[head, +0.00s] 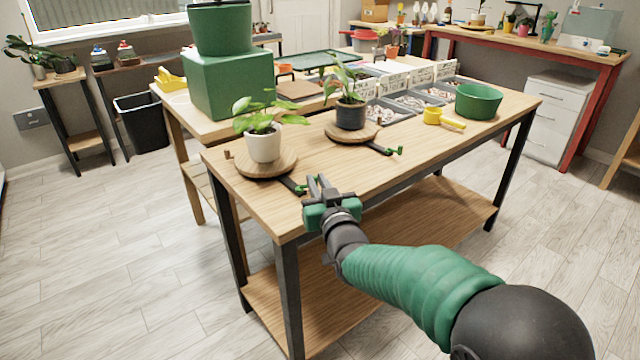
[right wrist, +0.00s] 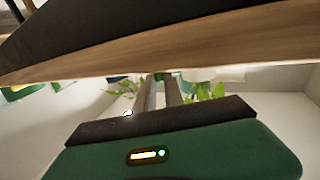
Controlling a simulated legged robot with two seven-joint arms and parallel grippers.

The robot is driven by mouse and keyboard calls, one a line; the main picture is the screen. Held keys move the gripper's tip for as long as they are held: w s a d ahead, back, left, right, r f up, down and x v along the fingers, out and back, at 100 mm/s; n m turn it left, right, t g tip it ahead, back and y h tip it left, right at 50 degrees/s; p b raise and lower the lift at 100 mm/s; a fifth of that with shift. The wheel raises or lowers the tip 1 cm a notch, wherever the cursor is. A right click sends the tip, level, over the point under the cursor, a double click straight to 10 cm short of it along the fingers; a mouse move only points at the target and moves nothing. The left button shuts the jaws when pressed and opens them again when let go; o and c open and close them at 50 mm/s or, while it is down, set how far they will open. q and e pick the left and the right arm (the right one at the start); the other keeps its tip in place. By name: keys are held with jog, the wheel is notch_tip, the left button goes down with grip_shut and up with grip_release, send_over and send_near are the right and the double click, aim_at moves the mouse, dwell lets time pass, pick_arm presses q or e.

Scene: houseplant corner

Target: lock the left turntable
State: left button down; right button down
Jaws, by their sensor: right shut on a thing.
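The left turntable (head: 268,174) is a round wooden disc near the left end of the wooden table. A white pot (head: 264,147) with a leafy plant stands upright on it. A dark lock lever (head: 289,183) with a green end sticks out from its front right side. My right gripper (head: 317,183) is at the table's front edge, shut on the lever's green end. The right wrist view shows the two fingers (right wrist: 160,92) close together with a bit of green between their tips. The gripper partly hides the lever's end. My left gripper is not in view.
A second turntable (head: 353,132) carries a dark pot (head: 350,114) and has its own green-tipped lever (head: 384,149). A yellow scoop (head: 444,118) and a green bowl (head: 478,100) stand to the right. A green box (head: 228,84) stands behind left. The tabletop's front middle is clear.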

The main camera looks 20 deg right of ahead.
jog(key=shift+a+f+y, duration=0.25)
jog(key=shift+a+y, duration=0.05)
jog(key=shift+a, duration=0.4)
jog(key=c, duration=1.8)
grip_release()
jog(key=o, duration=0.4)
jog(key=shift+a, duration=0.25)
jog(key=shift+c, duration=0.2)
jog(key=shift+d+r, duration=0.1)
jog(key=shift+d, duration=0.1)
